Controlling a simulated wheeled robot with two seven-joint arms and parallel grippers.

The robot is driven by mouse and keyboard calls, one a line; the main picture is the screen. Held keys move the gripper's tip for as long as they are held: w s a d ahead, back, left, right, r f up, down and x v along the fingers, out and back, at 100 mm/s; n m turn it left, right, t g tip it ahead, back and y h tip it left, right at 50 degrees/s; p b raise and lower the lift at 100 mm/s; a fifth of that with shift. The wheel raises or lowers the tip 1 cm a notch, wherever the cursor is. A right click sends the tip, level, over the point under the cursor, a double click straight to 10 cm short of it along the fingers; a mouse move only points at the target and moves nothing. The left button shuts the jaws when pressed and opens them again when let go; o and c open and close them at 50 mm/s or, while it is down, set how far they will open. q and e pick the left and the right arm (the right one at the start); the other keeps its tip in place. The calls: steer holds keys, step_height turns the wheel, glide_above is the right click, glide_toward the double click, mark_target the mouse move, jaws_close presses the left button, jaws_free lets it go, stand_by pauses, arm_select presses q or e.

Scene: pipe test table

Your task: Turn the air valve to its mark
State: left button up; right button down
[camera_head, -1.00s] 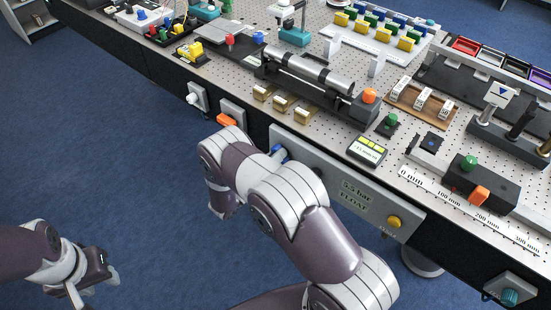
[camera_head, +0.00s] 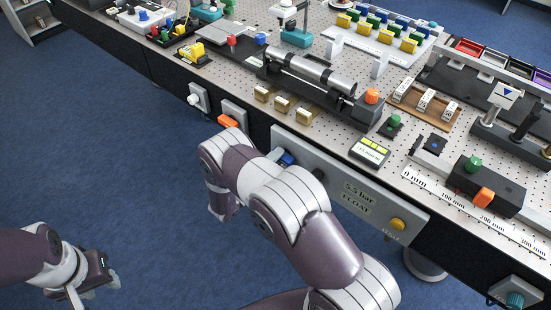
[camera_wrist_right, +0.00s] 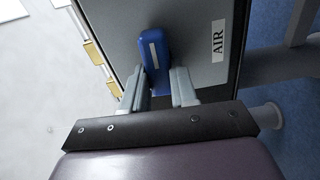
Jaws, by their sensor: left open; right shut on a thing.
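The air valve's blue handle (camera_wrist_right: 154,58) stands on a grey panel (camera_wrist_right: 205,25) beside a label reading AIR. A white line runs along the handle. The handle also shows in the head view (camera_head: 287,159), partly covered by my right arm. My right gripper (camera_wrist_right: 160,92) is shut on the lower part of the handle, one finger on each side. The valve's mark cannot be made out. My left gripper (camera_head: 112,277) is open and empty, low over the blue floor at the left, well away from the table.
The perforated tabletop above holds a metal cylinder (camera_head: 310,70) and a yellow-lit box (camera_head: 370,151). Floor in front is free.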

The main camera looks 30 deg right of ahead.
steer(key=shift+n, duration=0.5)
steer(key=c, duration=0.9)
jaws_free()
steer(key=shift+f, duration=0.1)
steer(key=shift+a, duration=0.1)
steer(key=b+v, duration=0.2)
steer(key=v, duration=1)
steer(key=shift+s+a, duration=0.15)
steer(key=shift+a, duration=0.15)
